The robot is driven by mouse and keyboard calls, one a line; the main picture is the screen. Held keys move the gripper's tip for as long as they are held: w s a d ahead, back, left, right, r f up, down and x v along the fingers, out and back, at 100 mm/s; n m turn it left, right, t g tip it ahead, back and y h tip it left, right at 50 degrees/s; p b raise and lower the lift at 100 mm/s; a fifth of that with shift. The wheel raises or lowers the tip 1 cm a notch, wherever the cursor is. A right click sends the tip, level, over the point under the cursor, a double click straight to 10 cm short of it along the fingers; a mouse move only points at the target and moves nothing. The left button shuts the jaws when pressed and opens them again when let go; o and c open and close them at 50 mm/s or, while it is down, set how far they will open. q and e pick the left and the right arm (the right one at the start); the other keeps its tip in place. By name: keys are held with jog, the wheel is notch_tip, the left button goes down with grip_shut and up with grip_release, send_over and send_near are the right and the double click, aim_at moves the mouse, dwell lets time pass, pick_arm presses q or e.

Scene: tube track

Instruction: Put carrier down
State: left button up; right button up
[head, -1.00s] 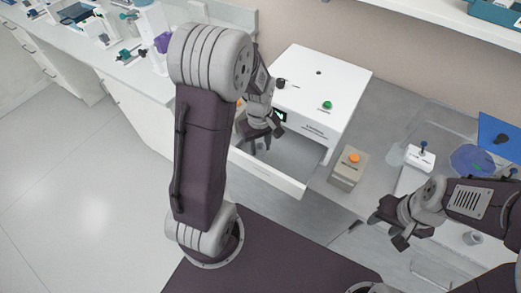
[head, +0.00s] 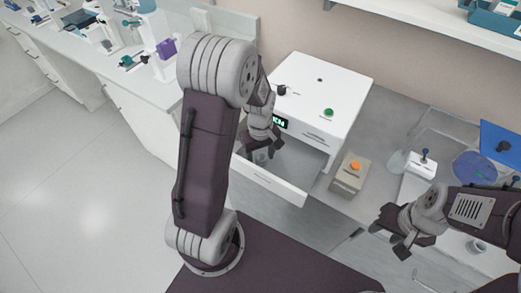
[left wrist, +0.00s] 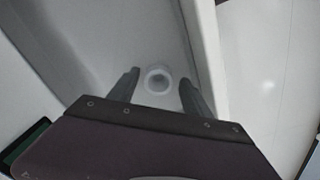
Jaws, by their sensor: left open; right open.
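A small pale round carrier (left wrist: 158,78) sits in the open drawer, between and just beyond the two spread fingers of my left gripper (left wrist: 160,88). In the head view the carrier (head: 262,156) is a small pale shape below the left gripper (head: 260,147), partly hidden by it. The left gripper is open over the drawer (head: 275,188), which is pulled out from a white box-shaped device (head: 320,85). Whether the fingers touch the carrier cannot be told. My right gripper (head: 388,232) is open and empty at the right, away from the drawer.
A beige box with an orange knob (head: 355,166) stands right of the drawer.

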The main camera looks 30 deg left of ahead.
pick_arm(q)
notch_tip(320, 180, up, 12)
jog(key=p, duration=0.1)
jog(key=shift+f, duration=0.15)
dwell(0.4)
